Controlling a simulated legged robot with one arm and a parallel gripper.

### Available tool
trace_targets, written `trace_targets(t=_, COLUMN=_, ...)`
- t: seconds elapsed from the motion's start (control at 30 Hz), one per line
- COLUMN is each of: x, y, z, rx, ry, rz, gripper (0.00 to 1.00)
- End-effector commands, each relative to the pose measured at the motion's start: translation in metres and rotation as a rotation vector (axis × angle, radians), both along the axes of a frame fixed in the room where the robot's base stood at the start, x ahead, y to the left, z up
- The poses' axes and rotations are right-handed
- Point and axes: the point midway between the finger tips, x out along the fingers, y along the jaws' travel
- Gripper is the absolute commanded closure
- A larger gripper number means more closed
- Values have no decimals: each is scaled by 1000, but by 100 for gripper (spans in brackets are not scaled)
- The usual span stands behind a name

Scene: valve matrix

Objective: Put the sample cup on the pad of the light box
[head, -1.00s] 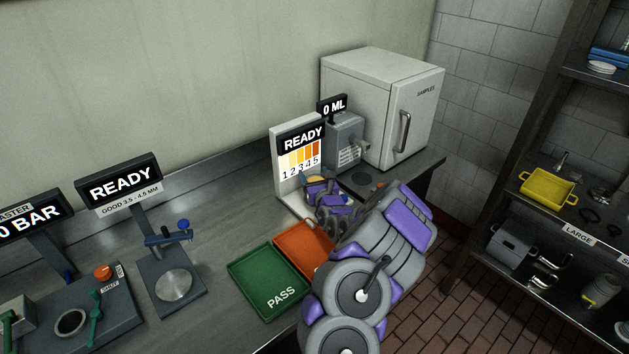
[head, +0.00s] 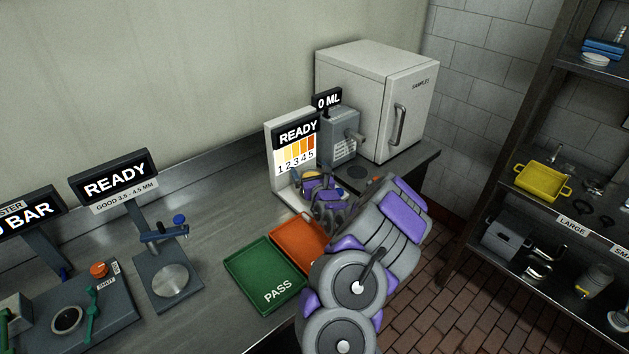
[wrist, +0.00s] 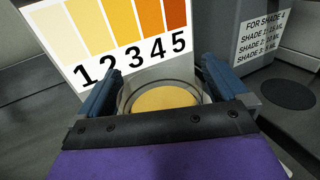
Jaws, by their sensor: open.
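The sample cup (wrist: 160,97) shows in the wrist view as a clear round rim around amber liquid. It stands between the two fingers of my gripper (wrist: 160,84), which is open with a small gap visible at the sides. The light box (head: 292,155) has a READY sign and a yellow-to-orange shade chart numbered 1 to 5. Its chart (wrist: 122,35) rises right behind the cup in the wrist view. The cup is at the foot of the chart; its base and the pad under it are hidden by my gripper.
An orange tray (head: 297,240) and a green PASS tray (head: 262,280) lie in front of the light box. A grey 0 ML dispenser (head: 340,135) and a white SAMPLES fridge (head: 375,100) stand to its right. A gauge stand (head: 165,275) is at left.

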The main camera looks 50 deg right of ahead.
Motion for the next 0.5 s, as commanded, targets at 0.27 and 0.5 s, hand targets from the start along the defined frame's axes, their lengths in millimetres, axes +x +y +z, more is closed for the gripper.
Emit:
trace_targets(t=0.27, x=-35, y=16, z=1, rx=9, ry=1, rz=-4, gripper=0)
trace_targets(t=0.5, x=-69, y=35, z=-1, rx=7, ry=3, rz=-5, gripper=0)
